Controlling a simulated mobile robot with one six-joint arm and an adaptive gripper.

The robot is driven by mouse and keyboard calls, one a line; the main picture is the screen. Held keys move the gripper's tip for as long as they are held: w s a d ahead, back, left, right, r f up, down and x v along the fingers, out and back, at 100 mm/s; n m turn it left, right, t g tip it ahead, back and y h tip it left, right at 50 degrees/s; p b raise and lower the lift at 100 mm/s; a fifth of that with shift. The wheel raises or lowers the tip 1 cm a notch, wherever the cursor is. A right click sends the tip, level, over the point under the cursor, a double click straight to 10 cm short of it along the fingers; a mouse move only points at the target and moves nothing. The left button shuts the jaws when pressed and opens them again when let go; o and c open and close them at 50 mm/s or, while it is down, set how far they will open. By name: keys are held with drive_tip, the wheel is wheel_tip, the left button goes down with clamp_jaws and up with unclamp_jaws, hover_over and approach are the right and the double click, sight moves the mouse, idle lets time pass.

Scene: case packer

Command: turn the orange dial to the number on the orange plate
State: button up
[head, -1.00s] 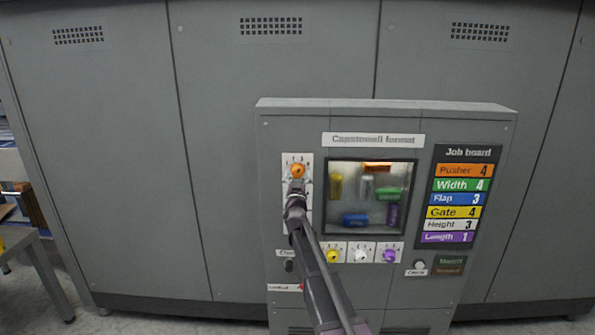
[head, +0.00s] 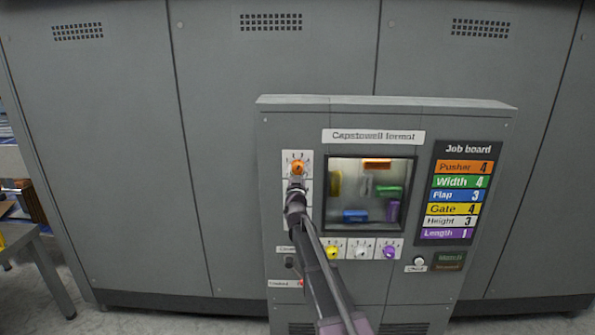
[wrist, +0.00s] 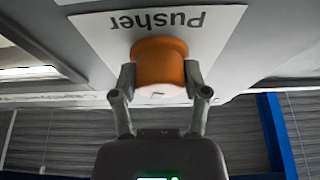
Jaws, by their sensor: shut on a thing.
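The orange dial (head: 298,168) sits on a white plate at the upper left of the panel. In the wrist view the orange dial (wrist: 160,62) sits on its plate marked "Pusher", which reads upside down. My gripper (wrist: 160,80) is shut on it, with one finger on each side. In the head view my gripper (head: 296,184) reaches up to the dial from below and hides the lower part of its plate. The dial's pointer setting is too small to read. The orange plate (head: 463,167) on the job board reads "Pusher 4".
Yellow (head: 332,252), white (head: 361,252) and purple (head: 390,252) dials sit below the window (head: 350,205), which shows several coloured blocks. My arm covers part of the panel left of them. A round button (head: 419,261) sits at the lower right. Tall grey cabinets stand behind.

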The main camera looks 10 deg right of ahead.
drive_tip(key=shift+w+r+m+h, duration=0.15)
drive_tip(key=shift+m+h, duration=0.25)
drive_tip(key=shift+m, duration=0.2)
drive_tip(key=m+g+h, duration=0.1)
drive_tip(key=m+h, duration=0.1)
drive_tip(key=m, duration=0.2)
drive_tip(key=shift+m+p, duration=0.3)
drive_tip(key=shift+w+m+g+h+p, duration=0.1)
drive_tip(key=shift+m+g+h+p, duration=0.35)
drive_tip(key=shift+m, duration=0.9)
drive_tip(key=shift+m+g+h+p, duration=0.15)
drive_tip(key=shift+m+g+h, duration=0.45)
drive_tip(key=shift+m, duration=0.75)
drive_tip(key=shift+a, duration=0.1)
drive_tip(key=o, duration=1.2)
drive_tip(key=shift+c, duration=0.2)
